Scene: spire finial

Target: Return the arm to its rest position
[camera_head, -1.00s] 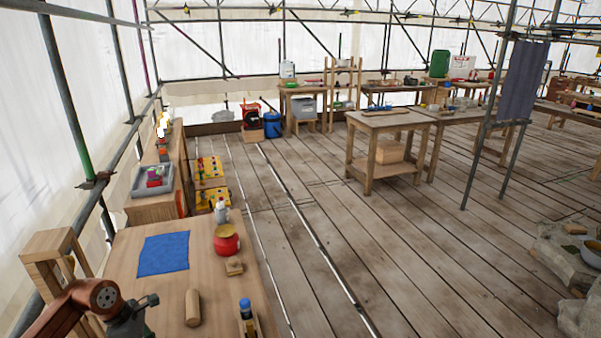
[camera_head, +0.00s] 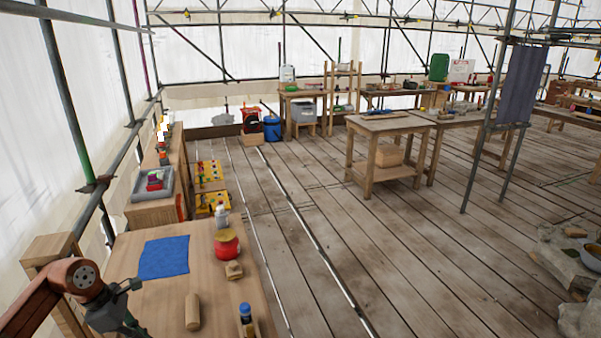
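My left arm comes in at the lower left, and its gripper (camera_head: 132,305) is over the left front part of the near wooden table (camera_head: 215,285). The gripper is dark and small in this view, and I see nothing held between its fingers. It is apart from the blue cloth (camera_head: 164,257), which lies flat on the table. My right gripper is not in view.
A grey tray (camera_head: 153,184) sits behind. The plank floor (camera_head: 340,250) to the right is mostly clear.

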